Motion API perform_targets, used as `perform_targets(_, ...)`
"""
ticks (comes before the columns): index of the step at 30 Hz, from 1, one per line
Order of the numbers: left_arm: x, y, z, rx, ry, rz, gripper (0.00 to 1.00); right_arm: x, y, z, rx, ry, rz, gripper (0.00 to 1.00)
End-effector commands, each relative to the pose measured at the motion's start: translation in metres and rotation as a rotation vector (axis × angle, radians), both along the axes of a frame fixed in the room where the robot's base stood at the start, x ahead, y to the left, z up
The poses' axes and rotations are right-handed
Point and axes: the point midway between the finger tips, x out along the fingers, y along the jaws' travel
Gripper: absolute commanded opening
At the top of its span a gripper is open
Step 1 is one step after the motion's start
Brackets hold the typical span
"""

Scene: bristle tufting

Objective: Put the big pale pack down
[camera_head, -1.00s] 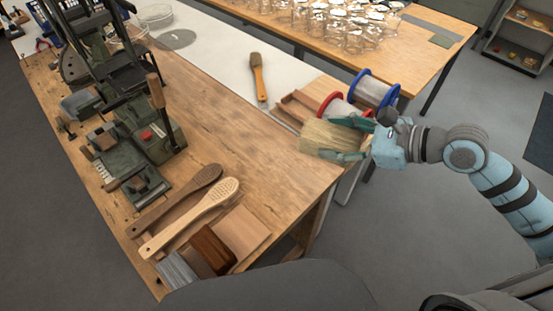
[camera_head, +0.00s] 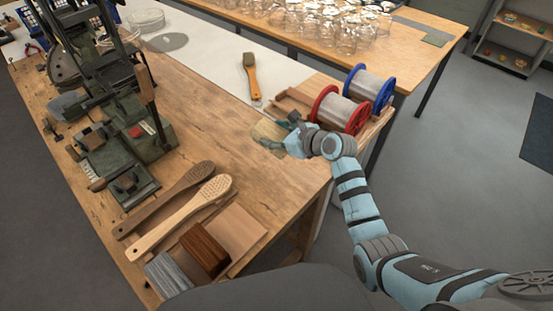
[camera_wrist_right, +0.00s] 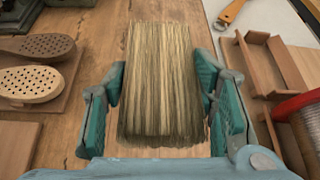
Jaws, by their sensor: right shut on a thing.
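The big pale pack (camera_wrist_right: 160,80) is a block of straw-coloured bristles. In the right wrist view it sits between the two teal fingers of my right gripper (camera_wrist_right: 163,112), which is shut on it. In the head view the pack (camera_head: 266,129) is partly hidden by my right gripper (camera_head: 275,145), over the wooden bench (camera_head: 225,130) near its right edge. I cannot tell whether the pack touches the bench top. My left gripper is not in view.
Red (camera_head: 343,109) and blue (camera_head: 372,88) spools stand right of the gripper, beside a wooden tray (camera_head: 290,100). Perforated brush backs (camera_head: 190,215) lie at front left, near a green machine (camera_head: 125,145). Bench top between them is clear.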

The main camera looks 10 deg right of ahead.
Motion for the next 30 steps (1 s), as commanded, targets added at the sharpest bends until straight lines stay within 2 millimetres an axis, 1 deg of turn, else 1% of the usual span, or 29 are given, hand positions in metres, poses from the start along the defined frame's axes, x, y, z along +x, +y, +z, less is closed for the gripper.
perform_targets(1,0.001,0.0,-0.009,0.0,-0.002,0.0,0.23,0.0,0.0,-0.02,0.001,0.003,0.0,0.0)
perform_targets(3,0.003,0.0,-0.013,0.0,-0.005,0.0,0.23,0.0,0.0,-0.035,0.001,0.002,-0.001,0.0)
perform_targets(7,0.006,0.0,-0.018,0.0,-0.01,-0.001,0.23,0.0,0.0,-0.052,0.001,0.0,0.0,0.0)
perform_targets(9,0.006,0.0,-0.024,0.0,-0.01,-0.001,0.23,0.0,0.0,-0.068,0.002,0.001,-0.001,0.0)
perform_targets(12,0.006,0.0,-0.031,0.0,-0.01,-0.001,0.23,0.0,0.0,-0.085,0.0,-0.001,-0.001,0.0)
perform_targets(14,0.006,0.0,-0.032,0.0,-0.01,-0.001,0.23,0.0,0.0,-0.088,0.001,-0.002,-0.001,0.0)
perform_targets(19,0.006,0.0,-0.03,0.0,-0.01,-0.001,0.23,0.0,0.0,-0.086,0.001,-0.003,-0.001,0.0)
perform_targets(22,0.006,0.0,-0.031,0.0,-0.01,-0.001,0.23,0.0,0.0,-0.088,0.001,-0.002,-0.001,0.0)
perform_targets(23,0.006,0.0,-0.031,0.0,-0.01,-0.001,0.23,0.0,0.0,-0.088,0.001,-0.002,-0.001,0.55)
perform_targets(24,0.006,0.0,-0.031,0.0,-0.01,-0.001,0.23,0.0,0.0,-0.088,0.0,-0.001,-0.001,0.62)
perform_targets(26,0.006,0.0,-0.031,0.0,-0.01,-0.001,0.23,0.0,0.0,-0.088,0.001,-0.002,-0.001,0.71)
perform_targets(27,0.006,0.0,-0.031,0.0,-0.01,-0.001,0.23,0.0,0.0,-0.088,0.001,-0.002,-0.001,0.73)
perform_targets(30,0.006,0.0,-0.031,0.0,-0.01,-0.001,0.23,0.0,0.0,-0.088,0.001,-0.002,-0.001,0.73)
